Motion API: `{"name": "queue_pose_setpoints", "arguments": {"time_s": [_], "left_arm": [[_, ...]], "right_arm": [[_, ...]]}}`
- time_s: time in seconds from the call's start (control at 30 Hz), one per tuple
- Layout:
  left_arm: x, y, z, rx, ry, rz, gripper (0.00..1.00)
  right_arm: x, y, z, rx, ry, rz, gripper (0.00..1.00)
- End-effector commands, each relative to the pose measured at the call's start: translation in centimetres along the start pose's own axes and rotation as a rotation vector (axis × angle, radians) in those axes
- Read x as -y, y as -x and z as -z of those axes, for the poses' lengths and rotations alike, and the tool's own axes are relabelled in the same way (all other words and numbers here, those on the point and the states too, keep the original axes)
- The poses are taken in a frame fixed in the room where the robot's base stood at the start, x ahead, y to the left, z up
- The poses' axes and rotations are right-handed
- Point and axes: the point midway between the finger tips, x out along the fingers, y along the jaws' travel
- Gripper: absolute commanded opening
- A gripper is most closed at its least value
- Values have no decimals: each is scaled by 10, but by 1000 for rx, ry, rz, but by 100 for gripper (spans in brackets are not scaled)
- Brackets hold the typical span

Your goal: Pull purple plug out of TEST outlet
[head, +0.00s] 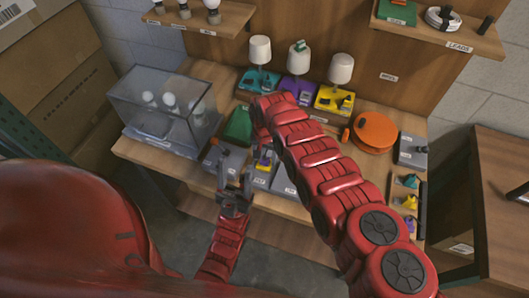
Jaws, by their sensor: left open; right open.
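A row of grey boxes with white labels stands along the near edge of the workbench; I cannot read clearly which label says TEST. A small yellow and purple piece (264,163) sits on a middle grey box (262,182); I cannot tell whether it is the purple plug. My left gripper (233,178) is open and upright, just left of that box, with nothing seen between its fingers. My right gripper (259,128) is open above the back of the boxes, beyond the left gripper and partly hidden by its own arm. It appears empty.
Teal, purple (298,90) and yellow (333,99) lamp bases stand at the back. A clear case (165,108) with bulbs is left. An orange disc (374,132) and a side rack with coloured plugs (409,201) are right. My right arm hides the bench middle.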

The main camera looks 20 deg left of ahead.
Motion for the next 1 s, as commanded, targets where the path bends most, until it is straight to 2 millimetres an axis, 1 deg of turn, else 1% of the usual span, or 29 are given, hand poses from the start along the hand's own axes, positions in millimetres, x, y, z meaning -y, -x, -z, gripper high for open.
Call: {"name": "queue_pose_setpoints", "arguments": {"time_s": [0.27, 0.37, 0.4, 0.47, 0.5, 0.63, 0.7, 0.73, 0.93, 1.0], "left_arm": [[0, 0, 0, 0, 0, 0, 56], [0, 0, 0, 0, 0, 0, 56], [0, 0, 0, 0, 0, 0, 56], [0, 0, 0, 0, 0, 0, 56], [0, 0, 0, 0, 0, 0, 56], [0, 0, 0, 0, 0, 0, 56], [0, 0, 0, 0, 0, 0, 56], [0, 0, 0, 0, 0, 0, 56], [0, 0, 0, 0, 0, 0, 56], [0, 0, 0, 0, 0, 0, 56]], "right_arm": [[0, -1, 0, 0, 1, -1, 65], [0, -1, 0, 0, 1, -1, 49], [0, -1, 0, 0, 1, 0, 42], [0, -1, 0, 0, 1, 0, 31], [0, -1, 0, 0, 1, 0, 24], [0, -1, 0, 0, 1, 0, 0], [0, -1, 0, 0, 1, 0, 0], [0, -1, 0, 0, 1, -1, 37], [0, -1, 0, 0, 1, -1, 1], [0, -1, 0, 0, 1, -1, 0]]}}
